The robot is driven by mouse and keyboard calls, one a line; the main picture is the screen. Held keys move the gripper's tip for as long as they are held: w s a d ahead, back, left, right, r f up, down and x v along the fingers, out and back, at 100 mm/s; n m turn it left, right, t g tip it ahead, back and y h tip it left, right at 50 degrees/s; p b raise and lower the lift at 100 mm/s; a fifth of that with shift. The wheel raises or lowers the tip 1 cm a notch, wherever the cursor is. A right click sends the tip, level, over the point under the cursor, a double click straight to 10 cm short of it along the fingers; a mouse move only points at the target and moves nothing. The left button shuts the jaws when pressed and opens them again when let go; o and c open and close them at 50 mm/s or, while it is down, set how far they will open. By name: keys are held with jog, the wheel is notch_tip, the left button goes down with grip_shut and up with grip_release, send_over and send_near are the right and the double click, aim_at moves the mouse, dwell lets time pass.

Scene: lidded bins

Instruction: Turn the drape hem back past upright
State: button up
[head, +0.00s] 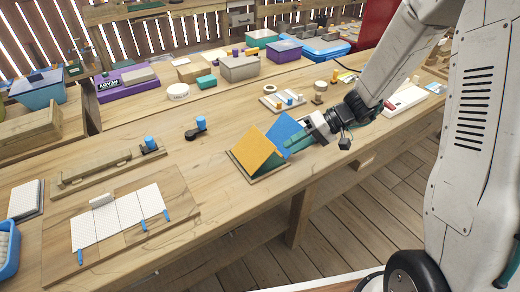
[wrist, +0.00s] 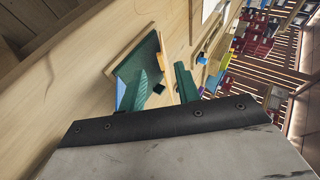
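A small stand on a wooden base (head: 262,180) sits near the front edge of the bench. It carries an orange panel (head: 256,149) leaning up at a slant and a blue panel (head: 282,131) behind it to the right. I cannot tell which panel is the drape hem. My gripper (head: 293,146) reaches in from the right, with green fingers beside the blue panel. The stand's wooden base (wrist: 117,57) lies just past the left finger; a thin orange edge and a blue patch show there.
A blue-knobbed dark piece (head: 199,127) lies left of the stand. A tray with small pegs (head: 283,100) stands behind it. Lidded bins, including a grey one (head: 239,68) and a purple one (head: 285,50), line the back.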

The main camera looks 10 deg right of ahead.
notch_tip(320, 180, up, 2)
jog(key=n+t+h, duration=0.1)
jog(key=h, duration=0.3)
jog(key=n+t+h, duration=0.1)
jog(key=t+h, duration=0.1)
jog(key=h, duration=0.3)
grip_shut()
dwell(0.6)
dwell(0.7)
jog(key=shift+s+a, duration=0.25)
jog(key=shift+a, duration=0.75)
jog(key=shift+s+a, duration=0.2)
jog(key=shift+a, duration=0.75)
